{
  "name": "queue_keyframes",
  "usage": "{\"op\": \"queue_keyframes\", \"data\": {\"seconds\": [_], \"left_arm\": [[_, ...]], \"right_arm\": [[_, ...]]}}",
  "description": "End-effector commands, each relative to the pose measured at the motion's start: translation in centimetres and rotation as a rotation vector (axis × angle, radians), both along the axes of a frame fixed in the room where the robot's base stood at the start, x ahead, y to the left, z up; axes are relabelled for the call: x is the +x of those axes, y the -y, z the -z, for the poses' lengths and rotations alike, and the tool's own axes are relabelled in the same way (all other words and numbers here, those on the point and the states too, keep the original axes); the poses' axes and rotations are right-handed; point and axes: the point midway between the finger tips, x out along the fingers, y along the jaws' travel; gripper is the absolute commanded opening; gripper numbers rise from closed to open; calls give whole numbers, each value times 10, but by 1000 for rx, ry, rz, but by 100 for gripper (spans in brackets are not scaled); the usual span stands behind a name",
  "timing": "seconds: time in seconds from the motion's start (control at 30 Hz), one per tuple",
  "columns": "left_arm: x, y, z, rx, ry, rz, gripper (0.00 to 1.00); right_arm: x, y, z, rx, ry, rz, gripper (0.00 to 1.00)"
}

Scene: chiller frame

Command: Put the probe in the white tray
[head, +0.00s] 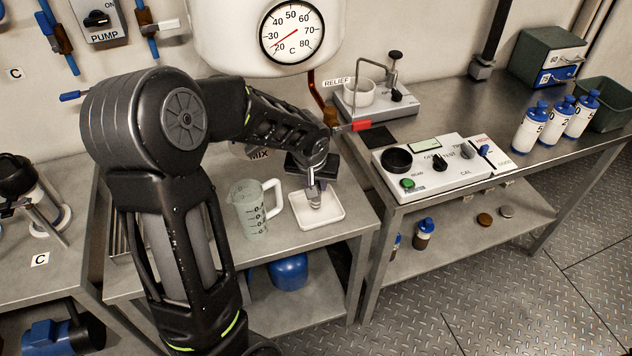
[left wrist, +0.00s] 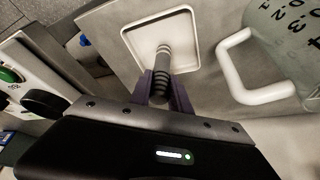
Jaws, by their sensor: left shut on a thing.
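The white tray (head: 335,217) is a shallow square dish on the steel bench, right of the jug. It also shows in the left wrist view (left wrist: 192,17). My left gripper (head: 317,184) points down over the tray. It is shut on the probe (head: 315,201), a grey ribbed rod that hangs down over the tray floor. In the left wrist view the probe (left wrist: 162,61) sits between the purple fingers (left wrist: 165,92), its tip within the tray's outline. I cannot tell whether the tip touches the tray. My right gripper is not in view.
A clear measuring jug (head: 248,211) with a white handle stands close left of the tray. A grey instrument box (head: 430,166) with knobs is on the right bench. A large tank with a dial gauge (head: 292,32) hangs behind my arm. Blue-capped bottles (head: 530,127) stand far right.

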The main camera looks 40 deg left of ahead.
Motion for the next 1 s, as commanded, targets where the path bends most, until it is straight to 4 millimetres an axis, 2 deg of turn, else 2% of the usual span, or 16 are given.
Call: {"op": "queue_keyframes", "data": {"seconds": [0.47, 0.5, 0.77, 1.0], "left_arm": [[0, 0, 10, 0, 2, -1, 0], [0, 0, 9, -1, 1, -1, 24], [0, 0, 8, -1, 1, -1, 45], [0, 0, 8, -1, 1, -1, 45]], "right_arm": [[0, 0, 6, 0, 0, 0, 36], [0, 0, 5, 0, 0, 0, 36], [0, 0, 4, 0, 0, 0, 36], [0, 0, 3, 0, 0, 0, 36]]}}
